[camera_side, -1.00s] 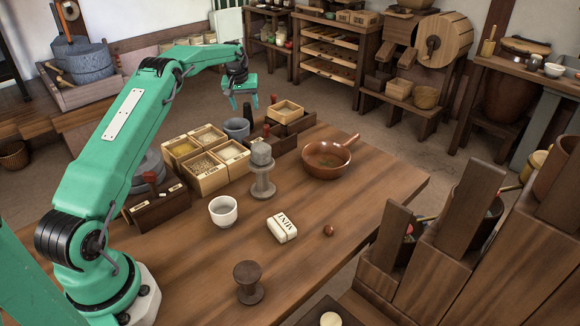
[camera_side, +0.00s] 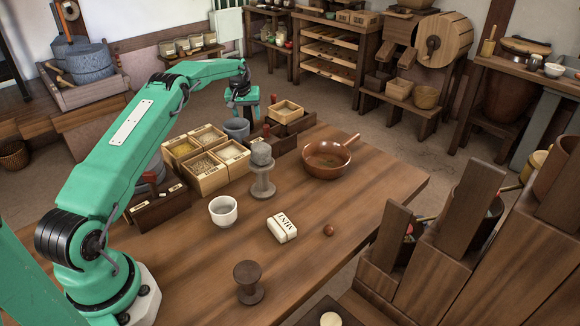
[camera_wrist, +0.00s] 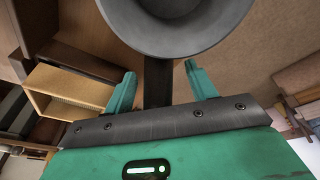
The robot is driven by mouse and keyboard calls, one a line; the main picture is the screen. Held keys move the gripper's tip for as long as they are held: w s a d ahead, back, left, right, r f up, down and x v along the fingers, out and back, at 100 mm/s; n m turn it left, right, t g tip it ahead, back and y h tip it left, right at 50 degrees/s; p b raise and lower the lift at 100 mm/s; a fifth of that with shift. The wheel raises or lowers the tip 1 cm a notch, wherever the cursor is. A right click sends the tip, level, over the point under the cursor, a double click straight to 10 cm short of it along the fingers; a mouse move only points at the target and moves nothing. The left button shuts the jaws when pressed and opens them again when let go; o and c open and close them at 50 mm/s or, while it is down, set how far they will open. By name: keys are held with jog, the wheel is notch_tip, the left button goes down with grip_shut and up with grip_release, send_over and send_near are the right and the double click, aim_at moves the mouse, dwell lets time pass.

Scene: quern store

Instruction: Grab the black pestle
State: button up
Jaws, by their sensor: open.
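The black pestle (camera_wrist: 158,84) shows in the wrist view as a dark upright bar between my fingers, below the grey mortar's rim. Its lower end is hidden by my gripper's body. My gripper (camera_wrist: 160,70) is open, with one finger on each side of the pestle and a gap to both. In the side view my gripper (camera_side: 246,113) is low behind the grey mortar (camera_side: 236,129), at the back of the table. There the pestle is mostly hidden by my fingers and the mortar.
Wooden spice boxes (camera_side: 207,160) stand left of the mortar. A small open wooden box (camera_side: 286,110) is to the right, and also shows at left in the wrist view (camera_wrist: 70,85). A grey stone stand (camera_side: 262,175) and brown pan (camera_side: 327,158) are in front.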

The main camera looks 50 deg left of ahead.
jog(key=c, duration=1.1)
jog(key=shift+r, duration=0.15)
jog(key=shift+r, duration=1.65)
jog(key=shift+d+r, duration=0.15)
jog(key=shift+r, duration=0.25)
jog(key=d+r, duration=0.2)
jog(key=d, duration=0.1)
jog(key=d+r, duration=0.2)
jog(key=d, duration=0.2)
jog(key=d+r, duration=0.2)
jog(key=d, duration=0.2)
jog(key=shift+d+r, duration=0.2)
jog(key=shift+r, duration=0.15)
